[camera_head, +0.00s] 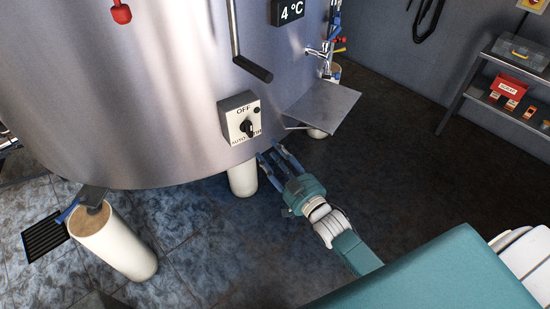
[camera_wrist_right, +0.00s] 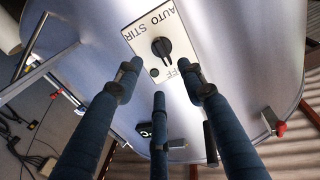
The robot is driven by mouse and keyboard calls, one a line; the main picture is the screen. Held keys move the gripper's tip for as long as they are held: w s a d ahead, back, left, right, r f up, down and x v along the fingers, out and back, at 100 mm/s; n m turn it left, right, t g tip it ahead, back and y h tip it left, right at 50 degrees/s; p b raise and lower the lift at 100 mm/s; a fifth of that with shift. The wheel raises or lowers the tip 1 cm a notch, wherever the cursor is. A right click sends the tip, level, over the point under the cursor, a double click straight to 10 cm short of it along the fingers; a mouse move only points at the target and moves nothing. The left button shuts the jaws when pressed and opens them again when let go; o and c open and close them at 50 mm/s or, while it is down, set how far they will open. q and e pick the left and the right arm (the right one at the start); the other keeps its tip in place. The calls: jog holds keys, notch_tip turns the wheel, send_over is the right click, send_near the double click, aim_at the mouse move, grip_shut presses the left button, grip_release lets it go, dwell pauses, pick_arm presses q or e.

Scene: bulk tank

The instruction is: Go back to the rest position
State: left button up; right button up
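The steel tank (camera_head: 160,85) fills the upper left of the head view. A white control box (camera_head: 240,118) on its side carries a black knob (camera_head: 247,128), with OFF above it and AUTO and STIR below. My right gripper (camera_head: 270,152) is just below and right of the box in the head view, apart from it. In the right wrist view, the knob (camera_wrist_right: 161,47) lies ahead of my right gripper (camera_wrist_right: 160,76). Its three dark blue fingers are spread with nothing between them. My left gripper is not in view.
A grey metal shelf (camera_head: 323,106) juts from the tank near a tap (camera_head: 318,52). A bar handle (camera_head: 253,69) hangs above the box. A white post (camera_head: 125,245) stands lower left. A rack (camera_head: 480,97) with boxes is at right. Dark floor between rack and tank is clear.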

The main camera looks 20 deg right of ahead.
jog(key=shift+s+d, duration=0.15)
jog(key=shift+s, duration=0.6)
jog(key=s+d+f+g+h, duration=0.1)
jog(key=s+f+g, duration=0.35)
jog(key=f, duration=0.75)
jog(key=s+f+g+h, duration=0.1)
jog(key=s+f, duration=0.6)
jog(key=f, duration=0.4)
jog(key=s+d+f+g, duration=0.1)
jog(key=s+f+g, duration=0.3)
jog(key=f, duration=0.8)
jog(key=s+f+g, duration=0.2)
jog(key=s+f, duration=0.3)
jog(key=s, duration=0.6)
jog(key=s+f+g, duration=0.3)
jog(key=s+f, duration=0.2)
jog(key=s, duration=0.6)
jog(key=s+f+g+h, duration=0.1)
jog(key=s+f, duration=0.4)
jog(key=s, duration=0.6)
jog(key=shift+a+f+g, duration=0.4)
jog(key=shift+g, duration=0.45)
